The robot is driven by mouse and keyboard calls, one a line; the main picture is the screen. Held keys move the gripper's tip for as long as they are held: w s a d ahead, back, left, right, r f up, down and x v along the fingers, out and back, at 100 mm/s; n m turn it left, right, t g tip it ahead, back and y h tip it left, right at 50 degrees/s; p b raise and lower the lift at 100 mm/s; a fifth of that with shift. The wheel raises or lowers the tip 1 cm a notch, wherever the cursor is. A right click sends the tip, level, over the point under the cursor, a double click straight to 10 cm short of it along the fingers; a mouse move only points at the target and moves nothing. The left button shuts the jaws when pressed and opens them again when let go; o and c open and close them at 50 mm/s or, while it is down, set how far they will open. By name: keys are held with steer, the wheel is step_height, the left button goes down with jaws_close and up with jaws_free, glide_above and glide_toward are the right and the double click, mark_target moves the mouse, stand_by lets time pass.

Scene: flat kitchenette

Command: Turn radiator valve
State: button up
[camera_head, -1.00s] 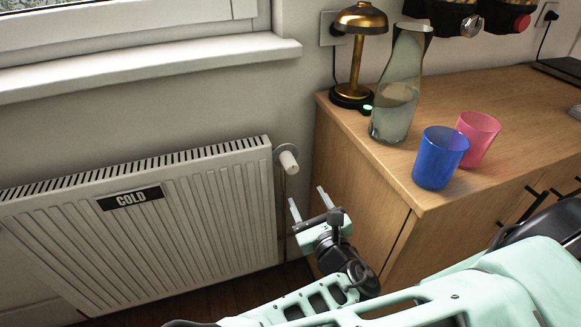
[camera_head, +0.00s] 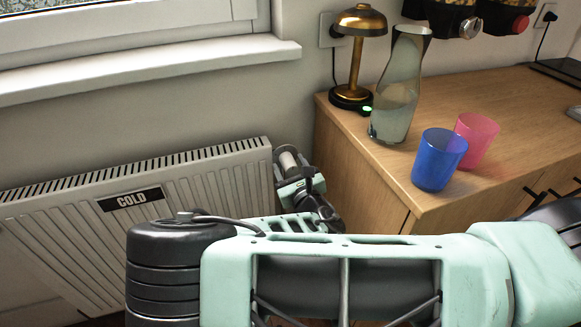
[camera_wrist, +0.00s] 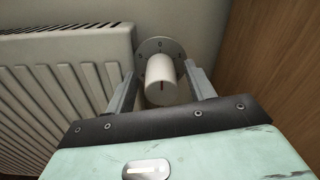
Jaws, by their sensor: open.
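In the head view the knob (camera_head: 288,161) shows at the radiator's upper right corner. My gripper (camera_wrist: 160,88) is open, with one finger on each side of the knob in the wrist view. I cannot tell whether the fingers touch it.
A wooden cabinet (camera_head: 350,165) stands close to the right of my gripper. On its top are a brass lamp (camera_head: 357,50), a glass carafe (camera_head: 397,90), a blue cup (camera_head: 438,160) and a pink cup (camera_head: 478,140). A windowsill (camera_head: 150,65) juts out above the radiator.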

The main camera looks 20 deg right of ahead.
steer(key=shift+c, duration=0.3)
steer(key=c, duration=0.9)
